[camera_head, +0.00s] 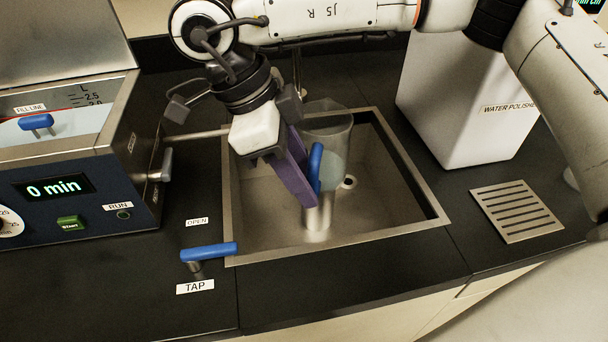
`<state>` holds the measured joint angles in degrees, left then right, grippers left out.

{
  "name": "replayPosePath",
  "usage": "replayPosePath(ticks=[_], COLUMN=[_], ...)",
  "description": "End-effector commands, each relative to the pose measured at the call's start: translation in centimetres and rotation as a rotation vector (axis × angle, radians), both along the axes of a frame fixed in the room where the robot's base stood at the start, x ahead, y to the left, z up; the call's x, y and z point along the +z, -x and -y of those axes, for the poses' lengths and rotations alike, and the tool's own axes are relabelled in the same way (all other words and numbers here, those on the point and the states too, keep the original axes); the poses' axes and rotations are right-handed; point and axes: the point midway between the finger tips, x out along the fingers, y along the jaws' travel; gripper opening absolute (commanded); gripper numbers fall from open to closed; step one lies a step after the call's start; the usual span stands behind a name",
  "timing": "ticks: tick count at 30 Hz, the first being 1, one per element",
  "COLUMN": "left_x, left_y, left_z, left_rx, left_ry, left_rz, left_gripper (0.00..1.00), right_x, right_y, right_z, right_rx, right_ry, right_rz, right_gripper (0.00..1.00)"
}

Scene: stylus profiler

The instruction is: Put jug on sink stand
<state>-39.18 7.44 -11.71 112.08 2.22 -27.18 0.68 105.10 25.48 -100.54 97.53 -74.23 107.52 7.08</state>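The jug (335,132) is a clear, see-through vessel with a blue handle (315,163), over the sink, and looks roughly upright. My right gripper (306,192) reaches down from the upper left of it; its purple fingers are at the blue handle and look shut on it. The fingers hide part of the handle and the jug's left side. The sink stand (318,220) looks to be the short metal cylinder in the sink, just below the jug. I cannot tell whether the jug touches it. My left gripper is not in view.
The steel sink (400,205) has a raised rim and a drain (347,182). A blue tap lever (208,252) is at its front left. A bath unit (75,190) stands left, a white water polisher (460,110) right, and a slotted plate (516,211) lies at right. The front counter is clear.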

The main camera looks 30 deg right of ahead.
Motion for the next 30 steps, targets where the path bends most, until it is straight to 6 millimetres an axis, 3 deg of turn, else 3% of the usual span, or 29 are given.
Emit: replayPosePath(ticks=[15,21,30], left_x=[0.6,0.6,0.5], left_y=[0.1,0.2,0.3], left_z=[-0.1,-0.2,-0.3], left_rx=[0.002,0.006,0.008], left_ry=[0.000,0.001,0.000], left_rz=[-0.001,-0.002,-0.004], left_gripper=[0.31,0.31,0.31], right_x=[9.3,10.6,10.7], right_y=[-1.8,-2.0,-2.0], right_z=[-3.6,-4.1,-4.2], right_rx=[0.000,0.001,0.002], right_ry=[0.001,0.000,0.000], right_rz=[0.003,0.000,0.000], right_gripper=[0.34,0.34,0.34])
